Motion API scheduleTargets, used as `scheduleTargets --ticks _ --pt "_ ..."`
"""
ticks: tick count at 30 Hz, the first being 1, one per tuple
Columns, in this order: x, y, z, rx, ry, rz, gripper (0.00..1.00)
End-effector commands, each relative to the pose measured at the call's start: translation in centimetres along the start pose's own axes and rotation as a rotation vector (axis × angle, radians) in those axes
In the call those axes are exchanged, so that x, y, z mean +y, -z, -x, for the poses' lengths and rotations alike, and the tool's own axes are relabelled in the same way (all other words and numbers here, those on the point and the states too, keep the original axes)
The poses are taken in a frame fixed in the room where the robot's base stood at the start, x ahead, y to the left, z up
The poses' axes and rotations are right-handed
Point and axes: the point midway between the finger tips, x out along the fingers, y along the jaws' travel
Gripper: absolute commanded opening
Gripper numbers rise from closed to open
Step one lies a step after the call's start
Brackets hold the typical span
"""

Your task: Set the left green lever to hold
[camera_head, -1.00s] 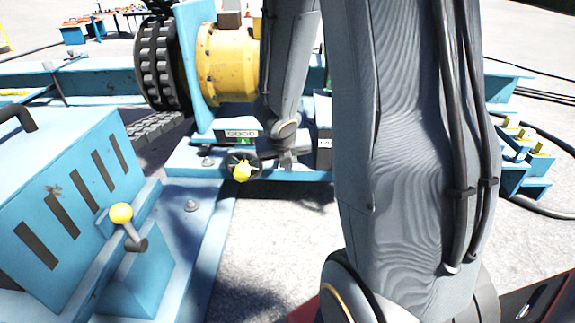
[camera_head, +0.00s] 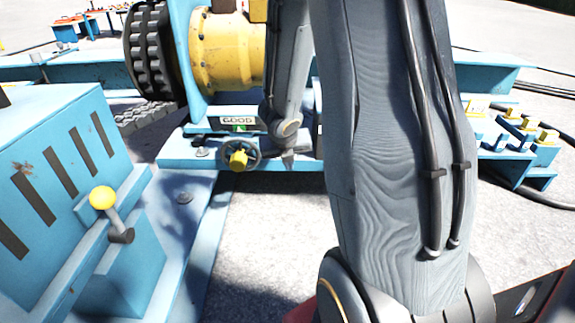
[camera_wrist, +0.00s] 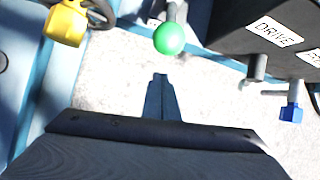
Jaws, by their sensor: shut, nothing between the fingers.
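A green ball knob (camera_wrist: 169,38) on a grey lever stands at the top middle of the wrist view. A small white label by its shaft is too cut off to read. My gripper (camera_wrist: 161,80) is shut and empty, its fingertips below the knob in the picture and apart from it. In the head view the green lever and my gripper cannot be made out; my arm covers the middle. No "hold" mark is readable.
A dark box with a DRIVE label (camera_wrist: 274,33) and a blue-knobbed lever (camera_wrist: 291,112) are right of the green knob. A yellow-handled handwheel (camera_head: 240,157) is left, also in the wrist view (camera_wrist: 65,23). A yellow-knobbed lever (camera_head: 103,198) is nearer. Pale ground lies between.

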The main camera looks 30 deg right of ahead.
Motion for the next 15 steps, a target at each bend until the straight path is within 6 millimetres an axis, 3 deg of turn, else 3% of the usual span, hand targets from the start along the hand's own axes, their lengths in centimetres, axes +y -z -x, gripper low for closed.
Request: scheduleTargets --ticks 7,15 --pt "-0.1 -2.3 1.2 -0.001 -0.001 -0.001 0.00" --pt "0.0 -3.0 1.3 -0.001 -0.001 0.001 0.00"
